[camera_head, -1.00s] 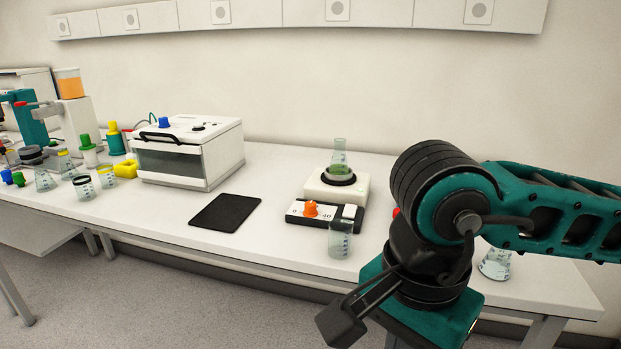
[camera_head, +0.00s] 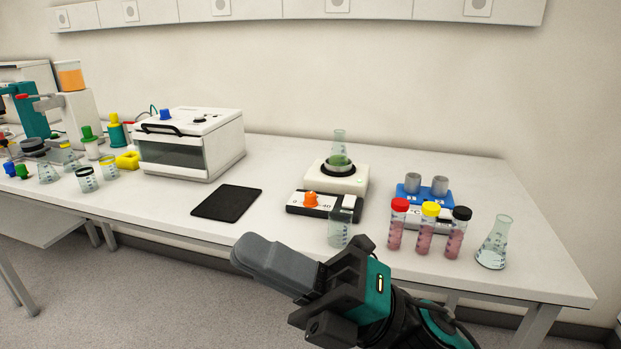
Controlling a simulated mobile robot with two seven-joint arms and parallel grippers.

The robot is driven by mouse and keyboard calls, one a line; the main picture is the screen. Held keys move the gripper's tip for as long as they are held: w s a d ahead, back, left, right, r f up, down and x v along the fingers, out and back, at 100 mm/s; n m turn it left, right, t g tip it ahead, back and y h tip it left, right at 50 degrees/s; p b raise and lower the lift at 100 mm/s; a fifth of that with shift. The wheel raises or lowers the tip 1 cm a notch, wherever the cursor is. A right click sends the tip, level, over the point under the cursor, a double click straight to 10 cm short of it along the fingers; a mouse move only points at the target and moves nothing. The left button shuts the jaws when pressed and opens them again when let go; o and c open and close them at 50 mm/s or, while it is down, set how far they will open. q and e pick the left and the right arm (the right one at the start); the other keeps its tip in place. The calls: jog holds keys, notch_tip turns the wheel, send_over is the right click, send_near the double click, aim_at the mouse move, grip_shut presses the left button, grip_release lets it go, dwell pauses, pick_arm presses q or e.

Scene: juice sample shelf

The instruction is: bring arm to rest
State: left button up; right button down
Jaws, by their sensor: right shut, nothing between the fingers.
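My right gripper (camera_head: 262,262) is in the lower middle of the head view, in front of the table's front edge. Its dark grey fingers are together, point up and to the left, and hold nothing. The teal and black wrist behind it runs off the bottom of the picture. My left gripper is not in view.
The white table (camera_head: 130,201) holds a beaker (camera_head: 339,229) near its front edge, close behind my right gripper. Three capped tubes (camera_head: 426,232) and a flask (camera_head: 494,245) stand to the right. A black mat (camera_head: 227,203) and a white oven-like box (camera_head: 190,145) lie left.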

jog(key=w+d+f+m+t+h, duration=0.55)
jog(key=f+m+t+h, duration=0.3)
jog(key=m, duration=0.45)
jog(key=w+d+f+m+t+h, duration=0.4)
jog(key=d+f+m+t+h, duration=0.4)
jog(key=m, duration=0.6)
jog(key=s+d+f+m+g+h, duration=0.3)
jog(key=s+f, duration=0.3)
jog(key=f, duration=0.6)
jog(key=s+d+f+m+g+h, duration=0.3)
jog(key=s+d+f+m, duration=0.2)
jog(key=f, duration=0.7)
jog(key=shift+s+d+f+m, duration=0.15)
jog(key=shift+s+f+m, duration=0.25)
jog(key=shift+m, duration=0.4)
jog(key=shift+r, duration=0.15)
